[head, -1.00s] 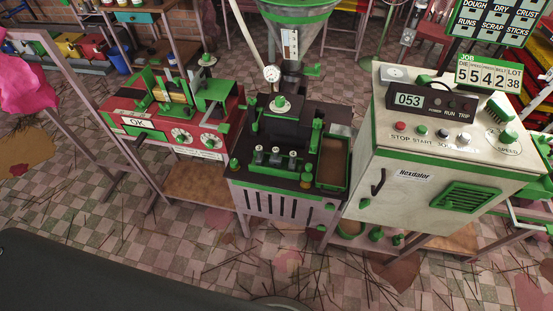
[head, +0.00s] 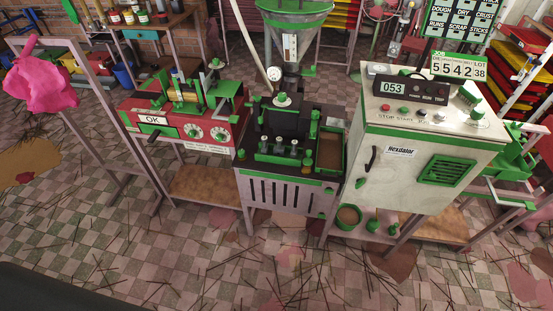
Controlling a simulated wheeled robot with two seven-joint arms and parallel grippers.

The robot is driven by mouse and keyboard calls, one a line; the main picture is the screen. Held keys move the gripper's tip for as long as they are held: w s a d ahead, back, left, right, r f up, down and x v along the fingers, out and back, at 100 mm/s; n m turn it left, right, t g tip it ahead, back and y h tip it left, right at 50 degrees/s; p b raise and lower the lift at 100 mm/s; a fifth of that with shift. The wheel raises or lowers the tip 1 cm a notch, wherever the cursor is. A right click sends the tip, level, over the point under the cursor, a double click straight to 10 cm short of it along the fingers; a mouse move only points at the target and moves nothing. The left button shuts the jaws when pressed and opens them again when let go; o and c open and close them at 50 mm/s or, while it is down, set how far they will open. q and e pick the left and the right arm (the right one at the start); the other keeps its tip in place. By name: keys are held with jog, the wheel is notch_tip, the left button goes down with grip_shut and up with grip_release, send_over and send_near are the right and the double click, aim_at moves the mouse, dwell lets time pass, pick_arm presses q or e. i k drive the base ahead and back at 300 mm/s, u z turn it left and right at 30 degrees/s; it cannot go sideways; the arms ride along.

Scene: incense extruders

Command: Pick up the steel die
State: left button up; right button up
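Several small grey metal pieces (head: 280,146) stand in a row in a green rack (head: 283,159) on the dark top of the middle machine (head: 285,197). One of them may be the steel die, but they are too small to tell apart surely. The machine's dark body with a green-topped knob (head: 282,99) rises behind the rack. Neither of my grippers is in view.
A red machine marked OK (head: 195,125) stands left of the middle machine. A pale cabinet (head: 405,165) with a 053 display stands right. A pink cloth (head: 40,78) hangs on a frame at left. Open checkered floor (head: 240,270) with scattered sticks lies in front.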

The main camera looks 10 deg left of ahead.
aim_at(278, 150)
jog(key=z, duration=0.65)
jog(key=i, duration=0.65)
